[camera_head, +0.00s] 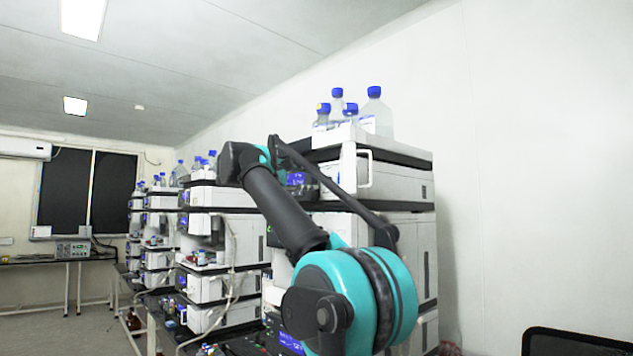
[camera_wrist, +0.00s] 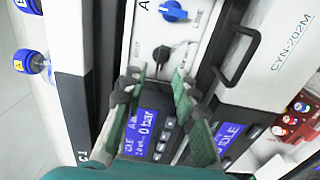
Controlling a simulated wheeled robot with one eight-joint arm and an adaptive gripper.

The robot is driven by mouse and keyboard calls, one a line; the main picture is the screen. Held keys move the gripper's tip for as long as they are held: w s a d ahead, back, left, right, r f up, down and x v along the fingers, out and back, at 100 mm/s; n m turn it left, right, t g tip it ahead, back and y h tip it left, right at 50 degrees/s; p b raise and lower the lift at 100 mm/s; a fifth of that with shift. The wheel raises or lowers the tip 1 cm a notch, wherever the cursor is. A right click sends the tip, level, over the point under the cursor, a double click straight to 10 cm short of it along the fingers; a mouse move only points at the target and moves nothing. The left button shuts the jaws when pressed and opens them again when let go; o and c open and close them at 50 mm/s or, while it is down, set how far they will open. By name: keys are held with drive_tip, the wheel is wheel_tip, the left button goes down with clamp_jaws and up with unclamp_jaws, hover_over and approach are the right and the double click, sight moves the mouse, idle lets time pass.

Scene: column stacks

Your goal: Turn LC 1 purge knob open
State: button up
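In the wrist view a black knob (camera_wrist: 161,55) sits on a pale panel of an instrument, just beyond my fingertips. A blue knob (camera_wrist: 173,11) is above it on the same panel, with small lettering around both. I cannot tell from the frames which one is the LC 1 purge knob. My gripper (camera_wrist: 157,82) has its two fingers apart, one to each side below the black knob, with nothing between the tips. I cannot tell whether a finger touches the panel. In the head view my arm hides the gripper and the knobs.
A blue display (camera_wrist: 143,130) reading 0 bar lies between my fingers in the wrist view. A black handle (camera_wrist: 237,55) stands out to the right. Blue-capped bottles (camera_head: 376,115) stand on the near stack (camera_head: 402,180). More stacks (camera_head: 208,225) stand to the left.

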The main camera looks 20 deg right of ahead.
drive_tip(key=v, duration=0.8)
drive_tip(key=shift+a, duration=0.25)
drive_tip(key=shift+s, duration=0.1)
drive_tip(key=s+d+f+g+y, duration=0.15)
drive_tip(key=f+y, duration=0.25)
drive_tip(key=f, duration=1.6)
drive_tip(key=s+d+f+g+y, duration=0.15)
drive_tip(key=f+y, duration=0.25)
drive_tip(key=f, duration=1.7)
drive_tip(key=s+a+f+m+y, duration=0.1)
drive_tip(key=s+a+f+y, duration=0.2)
drive_tip(key=s+f, duration=0.4)
drive_tip(key=s+a+f+m+y, duration=0.1)
drive_tip(key=s+a+f+y, duration=0.2)
drive_tip(key=s+f, duration=0.4)
drive_tip(key=s+a+f+m+t+y, duration=0.1)
drive_tip(key=s+f, duration=0.6)
drive_tip(key=f, duration=1.3)
drive_tip(key=shift+a+m+y, duration=0.5)
drive_tip(key=shift+a+y, duration=0.5)
drive_tip(key=shift+d, duration=0.1)
